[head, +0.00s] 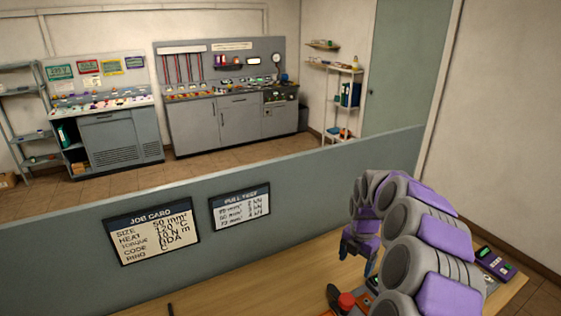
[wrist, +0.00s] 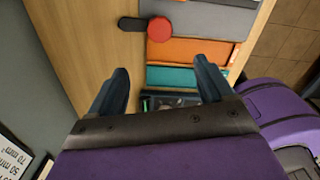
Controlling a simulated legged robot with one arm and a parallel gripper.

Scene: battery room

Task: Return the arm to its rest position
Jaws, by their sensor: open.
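My purple and grey arm rises at the right of the head view and bends over the wooden bench (head: 235,285). My gripper (head: 360,255) hangs down above the bench, close to the green-grey partition. In the wrist view my gripper (wrist: 165,90) shows two dark fingers spread apart with nothing held between them. Past the fingertips are an orange panel (wrist: 190,52) and a teal strip (wrist: 188,77). A red round knob (wrist: 159,29) with a dark handle lies beyond them.
The green-grey partition (head: 60,255) bears a job card (head: 152,231) and a pull test card (head: 240,205). A purple handheld device (head: 495,263) lies at the bench's right. The left part of the bench is mostly bare. Grey cabinets (head: 225,120) stand beyond the partition.

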